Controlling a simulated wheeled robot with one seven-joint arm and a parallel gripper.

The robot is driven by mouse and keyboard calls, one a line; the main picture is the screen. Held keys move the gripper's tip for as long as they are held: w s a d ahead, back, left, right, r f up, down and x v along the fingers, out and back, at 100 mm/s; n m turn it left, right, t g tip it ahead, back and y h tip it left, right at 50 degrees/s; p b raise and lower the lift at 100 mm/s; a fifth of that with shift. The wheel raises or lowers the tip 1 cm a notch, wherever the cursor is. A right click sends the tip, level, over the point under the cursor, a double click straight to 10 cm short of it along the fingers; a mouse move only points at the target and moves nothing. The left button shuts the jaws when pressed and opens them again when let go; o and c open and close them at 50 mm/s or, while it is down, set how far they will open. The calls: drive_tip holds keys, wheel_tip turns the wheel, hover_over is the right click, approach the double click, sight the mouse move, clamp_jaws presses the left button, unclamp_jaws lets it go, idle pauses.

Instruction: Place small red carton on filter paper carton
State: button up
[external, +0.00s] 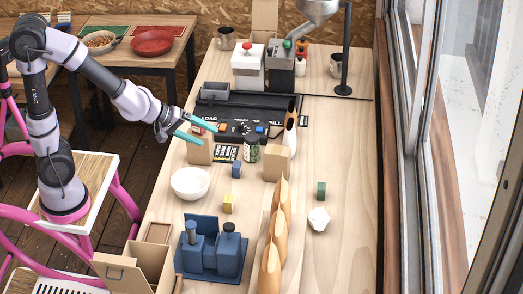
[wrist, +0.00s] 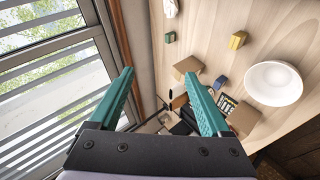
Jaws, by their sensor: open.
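My gripper (external: 209,134) is open and empty, held above the left side of the long bench; its teal fingers also show apart in the wrist view (wrist: 160,73). A small reddish thing (external: 197,128) shows partly behind the fingers, and I cannot tell for sure that it is the small red carton. Two plain brown cartons stand on the bench. The left one (external: 200,151) is just below my fingers, and the right one (external: 277,163) is beside a dark jar. Both show in the wrist view, but I cannot read which is the filter paper carton.
A white bowl (external: 190,183) is in front of the left carton. Small blue (external: 237,169), yellow (external: 228,203) and green (external: 321,189) blocks lie apart. A dark roasting mat (external: 262,108), grinders and a blue canister stand (external: 213,258) take up room.

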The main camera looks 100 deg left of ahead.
drive_tip(key=s+d+r+m+g+h, duration=0.1)
drive_tip(key=s+d+r+m+h, duration=0.1)
drive_tip(key=s+d+r+m, duration=0.85)
drive_tip(key=s+m+g, duration=0.1)
drive_tip(key=s+m, duration=0.8)
drive_tip(key=m, duration=0.2)
drive_tip(key=shift+a+f+m+g+y, duration=0.25)
drive_tip(key=shift+a+m+g+y, duration=0.05)
drive_tip(key=shift+m+g, duration=0.1)
